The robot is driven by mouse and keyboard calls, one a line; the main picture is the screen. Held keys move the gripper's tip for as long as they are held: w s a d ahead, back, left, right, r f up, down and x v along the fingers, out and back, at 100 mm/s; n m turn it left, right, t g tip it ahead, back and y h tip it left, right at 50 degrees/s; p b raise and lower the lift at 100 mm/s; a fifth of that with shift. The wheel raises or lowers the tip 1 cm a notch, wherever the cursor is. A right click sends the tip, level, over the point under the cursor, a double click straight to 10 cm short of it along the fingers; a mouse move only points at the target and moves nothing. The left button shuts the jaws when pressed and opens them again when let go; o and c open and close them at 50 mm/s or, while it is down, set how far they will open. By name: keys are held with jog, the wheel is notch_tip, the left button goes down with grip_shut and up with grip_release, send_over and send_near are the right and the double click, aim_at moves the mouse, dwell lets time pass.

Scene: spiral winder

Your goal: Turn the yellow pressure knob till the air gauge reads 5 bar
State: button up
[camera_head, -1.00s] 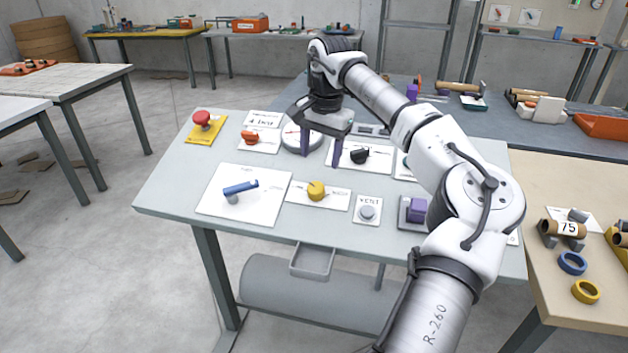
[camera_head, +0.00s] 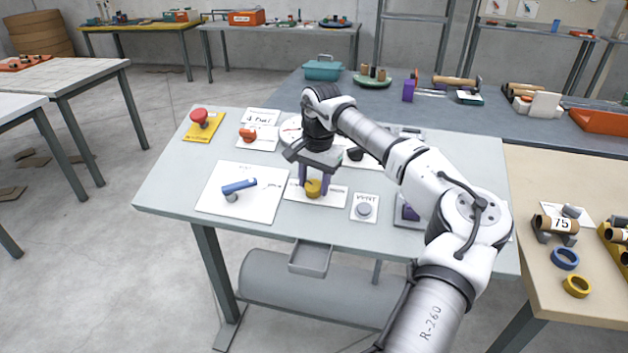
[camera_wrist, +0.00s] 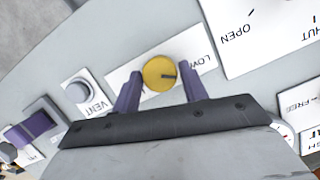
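The yellow knob (camera_head: 313,188) sits on a white plate (camera_head: 334,197) near the front middle of the grey panel table. In the wrist view, the yellow knob (camera_wrist: 159,73) lies between the two purple fingers of my gripper (camera_wrist: 160,90), with a dark mark on its top. My gripper (camera_head: 315,182) is over the knob with its fingers apart, one on each side; a small gap seems to show, and contact is unclear. The air gauge (camera_head: 291,130) is mostly hidden behind my arm in the head view, and only an edge shows in the wrist view (camera_wrist: 284,131). Its reading cannot be seen.
A blue lever (camera_head: 239,187) stands left of the knob and a grey vent button (camera_head: 364,208) right of it. A red button (camera_head: 199,117), an orange knob (camera_head: 248,135) and a black knob (camera_head: 355,153) are farther back on the table.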

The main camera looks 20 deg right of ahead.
jog(key=c, duration=0.6)
jog(key=shift+m+b, duration=0.35)
jog(key=shift+m, duration=0.05)
jog(key=m+b, duration=0.1)
jog(key=m+t+b, duration=0.1)
jog(key=m+b, duration=0.1)
jog(key=shift+s+d+f+m+y, duration=0.1)
jog(key=shift+f+m+y, duration=0.1)
jog(key=shift+m+y, duration=0.15)
jog(key=m+t+b, duration=0.1)
jog(key=m+b, duration=0.3)
jog(key=m, duration=0.1)
jog(key=shift+s+t+b, duration=0.15)
jog(key=shift+t+b, duration=0.25)
jog(key=m+t+b, duration=0.1)
jog(key=m+b, duration=0.2)
jog(key=shift+s+f+m+b, duration=0.1)
jog(key=shift+f+m+b, duration=0.05)
jog(key=shift+m+b, duration=0.2)
jog(key=m+h+b, duration=0.1)
jog(key=m+b, duration=0.2)
jog(key=shift+s+m+t+b, duration=0.1)
jog(key=shift+m+t+b, duration=0.2)
jog(key=shift+t+b, duration=0.1)
jog(key=m+h+b, duration=0.1)
jog(key=m+b, duration=0.3)
jog(key=shift+a+t, duration=0.2)
jog(key=shift+t, duration=0.2)
jog(key=shift+r+m, duration=0.2)
jog(key=shift+m, duration=0.2)
